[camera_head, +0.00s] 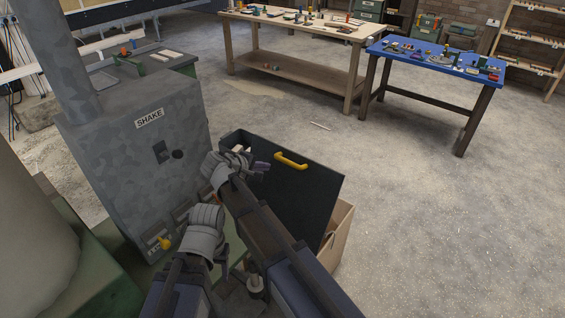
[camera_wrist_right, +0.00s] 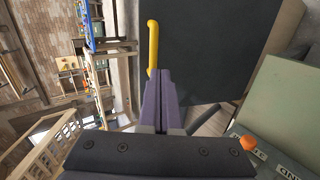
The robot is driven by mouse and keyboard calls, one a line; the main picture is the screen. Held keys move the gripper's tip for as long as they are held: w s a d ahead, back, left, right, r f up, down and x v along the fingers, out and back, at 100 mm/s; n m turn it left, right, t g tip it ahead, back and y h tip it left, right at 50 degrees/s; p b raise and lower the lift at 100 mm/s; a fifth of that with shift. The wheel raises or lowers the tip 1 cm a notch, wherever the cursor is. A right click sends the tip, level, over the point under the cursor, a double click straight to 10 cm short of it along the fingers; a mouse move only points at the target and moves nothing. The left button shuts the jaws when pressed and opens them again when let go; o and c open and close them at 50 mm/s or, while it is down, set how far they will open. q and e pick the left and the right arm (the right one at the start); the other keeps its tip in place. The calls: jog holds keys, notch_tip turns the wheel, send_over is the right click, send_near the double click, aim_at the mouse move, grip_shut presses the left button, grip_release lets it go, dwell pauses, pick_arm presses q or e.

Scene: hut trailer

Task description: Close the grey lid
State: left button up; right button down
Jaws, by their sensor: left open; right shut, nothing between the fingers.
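The grey lid (camera_head: 300,190) is a dark flat panel with a yellow handle (camera_head: 291,160). It stands raised and tilted on a pale wooden box (camera_head: 338,235). In the right wrist view the lid (camera_wrist_right: 215,45) fills the upper right, with its yellow handle (camera_wrist_right: 152,48) at its left edge. My right gripper (camera_head: 258,167) is shut and empty in front of the lid, left of the handle; its fingertips (camera_wrist_right: 156,74) appear just below the handle's end, and contact cannot be told. My left gripper (camera_head: 207,222) is open, lower left, apart from the lid; its fingertips are hard to see.
A grey cabinet marked SHAKE (camera_head: 150,150) stands close on the left of my arms. A wooden workbench (camera_head: 295,25) and a blue-topped table (camera_head: 435,58) stand at the back. The concrete floor (camera_head: 440,220) to the right is clear.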

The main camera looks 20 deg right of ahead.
jog(key=w, duration=0.1)
jog(key=b, duration=0.7)
send_near(287, 162)
jog(key=shift+n, duration=0.3)
jog(key=x, duration=0.5)
jog(key=shift+f, duration=0.3)
jog(key=shift+w+d+f+b, duration=0.3)
jog(key=shift+w+d, duration=0.15)
jog(key=shift+d, duration=0.1)
jog(key=shift+d, duration=0.1)
